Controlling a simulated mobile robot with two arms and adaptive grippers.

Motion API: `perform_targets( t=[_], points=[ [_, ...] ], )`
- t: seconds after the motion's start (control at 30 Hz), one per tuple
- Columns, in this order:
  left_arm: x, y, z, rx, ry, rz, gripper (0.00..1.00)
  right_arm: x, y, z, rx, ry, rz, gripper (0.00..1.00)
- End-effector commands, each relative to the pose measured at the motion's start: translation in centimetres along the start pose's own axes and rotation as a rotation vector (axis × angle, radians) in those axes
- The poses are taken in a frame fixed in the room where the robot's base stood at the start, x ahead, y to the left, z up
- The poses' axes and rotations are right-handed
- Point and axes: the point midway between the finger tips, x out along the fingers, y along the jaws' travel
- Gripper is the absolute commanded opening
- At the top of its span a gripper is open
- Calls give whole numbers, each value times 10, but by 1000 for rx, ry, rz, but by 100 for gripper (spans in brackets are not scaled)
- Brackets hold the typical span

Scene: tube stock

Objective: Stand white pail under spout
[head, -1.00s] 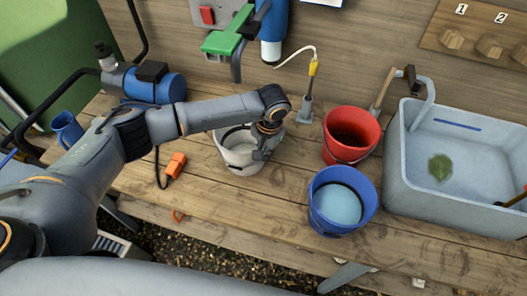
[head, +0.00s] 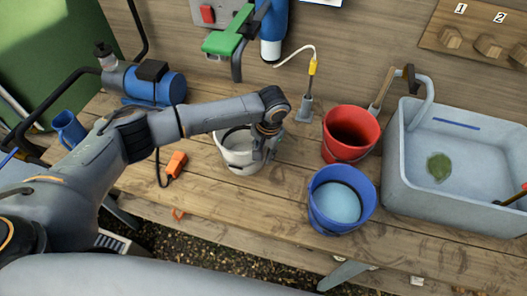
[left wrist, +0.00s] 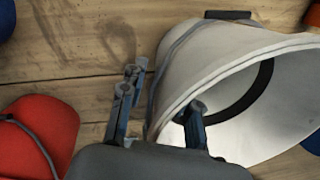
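The white pail (head: 236,158) stands upright on the wooden bench, left of the red and blue buckets. In the left wrist view the white pail (left wrist: 225,62) shows its open mouth and a dark band inside. My left gripper (head: 265,155) is at the pail's right side. In the left wrist view my left gripper (left wrist: 158,112) has its fingers apart, one outside the wall and one over the mouth, with the rim between them. A green-topped fixture (head: 228,42) with a downward grey spout (head: 236,70) is on the wall behind the pail. My right gripper is out of view.
A red bucket (head: 350,150) and a blue bucket (head: 318,212) with pale blue contents stand to the right, before the grey sink (head: 395,160). An orange connector (head: 177,164) lies left of the pail. A blue pump (head: 165,88) stands at back left.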

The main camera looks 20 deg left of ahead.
Motion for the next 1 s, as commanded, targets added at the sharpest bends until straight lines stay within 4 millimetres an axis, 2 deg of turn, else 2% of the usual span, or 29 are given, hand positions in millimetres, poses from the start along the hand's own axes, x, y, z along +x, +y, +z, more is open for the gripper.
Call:
perform_targets(
  t=[0.13,0.27,0.5,0.7,0.83,1.0],
  points=[
    [-3,0,0,0,0,0,32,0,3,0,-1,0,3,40],
    [-18,0,-1,0,2,2,32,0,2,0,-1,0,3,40],
    [-70,0,-1,1,4,1,32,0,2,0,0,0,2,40],
    [-104,0,-1,0,2,1,32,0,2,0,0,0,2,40],
    [-116,0,-1,0,1,1,32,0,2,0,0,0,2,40],
    [-120,0,0,1,-1,0,32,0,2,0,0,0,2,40]
  ],
)
